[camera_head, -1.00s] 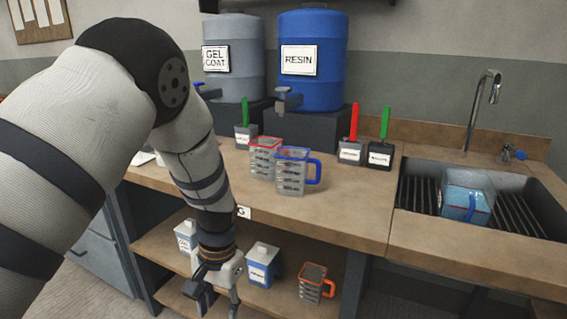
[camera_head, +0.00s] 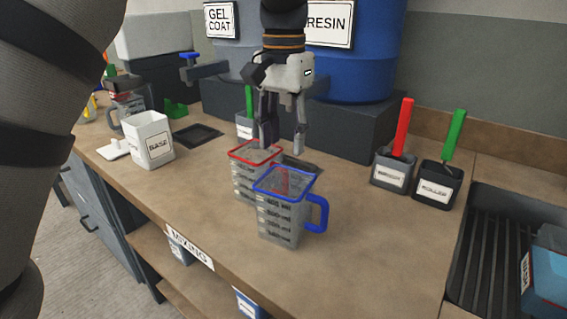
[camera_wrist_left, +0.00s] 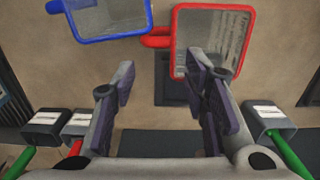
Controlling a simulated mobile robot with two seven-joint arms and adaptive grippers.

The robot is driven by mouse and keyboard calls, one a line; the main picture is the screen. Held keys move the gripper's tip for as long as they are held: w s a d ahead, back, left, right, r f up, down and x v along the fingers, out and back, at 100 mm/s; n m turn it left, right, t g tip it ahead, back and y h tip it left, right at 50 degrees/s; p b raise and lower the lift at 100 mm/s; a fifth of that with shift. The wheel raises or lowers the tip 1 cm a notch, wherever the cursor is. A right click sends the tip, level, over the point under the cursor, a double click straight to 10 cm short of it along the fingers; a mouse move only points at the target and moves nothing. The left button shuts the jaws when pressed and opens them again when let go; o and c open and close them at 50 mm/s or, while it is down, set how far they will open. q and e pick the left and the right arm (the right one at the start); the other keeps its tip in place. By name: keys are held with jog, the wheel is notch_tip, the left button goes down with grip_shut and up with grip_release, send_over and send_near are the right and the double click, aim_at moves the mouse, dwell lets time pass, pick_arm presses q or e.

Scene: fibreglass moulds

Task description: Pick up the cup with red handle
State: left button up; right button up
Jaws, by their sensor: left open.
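The clear measuring cup with red rim and red handle (camera_head: 243,182) stands upright on the workbench; its handle (camera_wrist_left: 157,38) shows in the wrist view and is largely hidden behind the blue-rimmed cup in the head view. The similar cup with blue rim and handle (camera_head: 278,222) stands in front of it, to the right. My left gripper (camera_head: 284,146) points down, open and empty, above and just behind the red cup. In the wrist view, the open fingers (camera_wrist_left: 160,76) lie below the red handle, the right fingertip close to the red rim. My right gripper is out of view.
The blue resin drum (camera_head: 365,60) on its dark stand is close behind my gripper. Boxes with a red brush (camera_head: 391,168) and green roller (camera_head: 437,185) stand right, beside the sink (camera_head: 480,245). A white base container (camera_head: 151,142) is left.

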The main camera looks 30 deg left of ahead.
aim_at(278, 192)
pick_arm(q)
jog(key=f, duration=0.1)
jog(key=s+f, duration=0.2)
jog(key=shift+f, duration=0.25)
notch_tip(278, 192, down, 7)
jog(key=shift+s+r, duration=0.1)
jog(key=shift+f, duration=0.35)
grip_shut()
